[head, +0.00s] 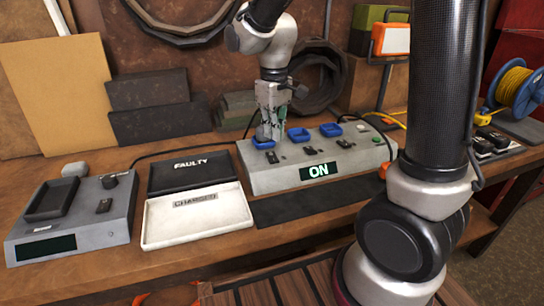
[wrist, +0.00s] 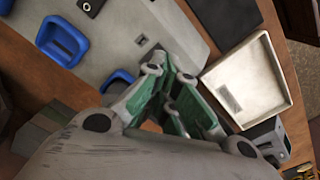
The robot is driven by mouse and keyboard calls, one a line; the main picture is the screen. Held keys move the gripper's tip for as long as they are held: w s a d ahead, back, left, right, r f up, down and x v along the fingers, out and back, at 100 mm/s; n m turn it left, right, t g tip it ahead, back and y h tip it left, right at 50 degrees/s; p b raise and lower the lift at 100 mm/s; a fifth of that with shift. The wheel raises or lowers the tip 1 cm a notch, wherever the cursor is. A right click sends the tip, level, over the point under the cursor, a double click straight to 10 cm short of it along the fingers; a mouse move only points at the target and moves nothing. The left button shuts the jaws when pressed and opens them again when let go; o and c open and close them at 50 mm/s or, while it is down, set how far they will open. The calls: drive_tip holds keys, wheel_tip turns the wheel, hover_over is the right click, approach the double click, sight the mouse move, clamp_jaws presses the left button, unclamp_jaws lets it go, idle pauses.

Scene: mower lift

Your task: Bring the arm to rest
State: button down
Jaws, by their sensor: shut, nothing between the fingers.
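My gripper (head: 268,128) points down above the left part of the grey charger box (head: 262,179), close to its leftmost blue cup. In the wrist view my gripper's green-padded fingers (wrist: 178,90) are closed together with nothing held. The box has several blue cups (head: 299,135), small black switches and a display that reads ON. Whether the fingertips touch the box cannot be told.
A black FAULTY tray (head: 192,162) and a white CHARGED tray (head: 153,224) lie left of the box. A grey device with a dark screen (head: 80,210) stands farther left. Dark blocks and hose coils are behind. A yellow cable reel (head: 514,88) is at the right.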

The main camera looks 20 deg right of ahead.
drive_tip(key=shift+s+d+f, duration=0.15)
drive_tip(key=shift+s, duration=0.2)
drive_tip(key=s+d+r+m+t, duration=0.2)
drive_tip(key=s+d+r+m, duration=0.1)
drive_tip(key=s+d+r, duration=0.2)
drive_tip(key=s+d+r+m+t, duration=0.2)
drive_tip(key=s+d+r, duration=0.4)
drive_tip(key=s+d, duration=0.3)
drive_tip(key=s+m, duration=0.1)
drive_tip(key=s, duration=0.3)
drive_tip(key=shift+s+d, duration=0.15)
drive_tip(key=shift+d, duration=0.15)
drive_tip(key=shift+d, duration=0.1)
